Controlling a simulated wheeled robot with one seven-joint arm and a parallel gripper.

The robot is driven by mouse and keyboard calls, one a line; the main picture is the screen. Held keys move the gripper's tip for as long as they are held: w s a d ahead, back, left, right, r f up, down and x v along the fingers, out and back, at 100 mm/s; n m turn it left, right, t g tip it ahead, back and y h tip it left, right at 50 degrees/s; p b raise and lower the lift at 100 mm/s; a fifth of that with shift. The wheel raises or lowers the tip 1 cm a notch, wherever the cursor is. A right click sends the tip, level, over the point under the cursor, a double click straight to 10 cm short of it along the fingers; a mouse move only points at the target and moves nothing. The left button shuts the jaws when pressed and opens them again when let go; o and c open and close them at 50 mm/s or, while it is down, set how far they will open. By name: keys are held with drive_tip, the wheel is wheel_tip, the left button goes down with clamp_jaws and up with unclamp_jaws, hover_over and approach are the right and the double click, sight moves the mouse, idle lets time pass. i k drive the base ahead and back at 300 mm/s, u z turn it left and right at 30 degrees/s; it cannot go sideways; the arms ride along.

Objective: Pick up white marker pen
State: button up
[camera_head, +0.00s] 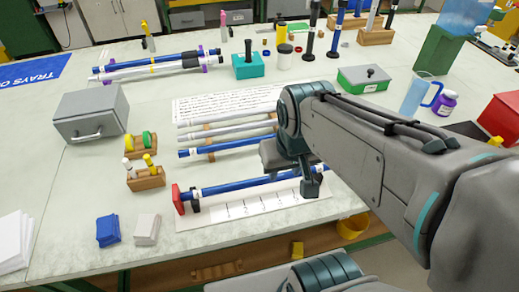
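A small white pen-like piece (128,168), possibly the white marker pen, stands in a wooden block (146,183) left of centre, beside a yellow one (150,164). Its details are too small to make out. Another white upright piece (372,18) stands in a wooden block (374,37) at the back right. My gripper (308,184) hangs over the right part of the ruled white strip (262,205), close to the blue rod (240,185), far to the right of the left wooden block. My arm partly covers it, and its finger opening is unclear.
Several rods lie on supports mid-table beside a printed sheet (225,103). A grey drawer box (91,113) stands at the left. A green box (364,78), a blue jug (417,94) and a purple jar (445,103) stand at the right.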

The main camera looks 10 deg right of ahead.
sight(129, 167)
drive_tip(key=k, duration=1)
drive_tip(key=u, duration=1.95)
drive_tip(key=i, duration=1.5)
drive_tip(key=z, duration=2.5)
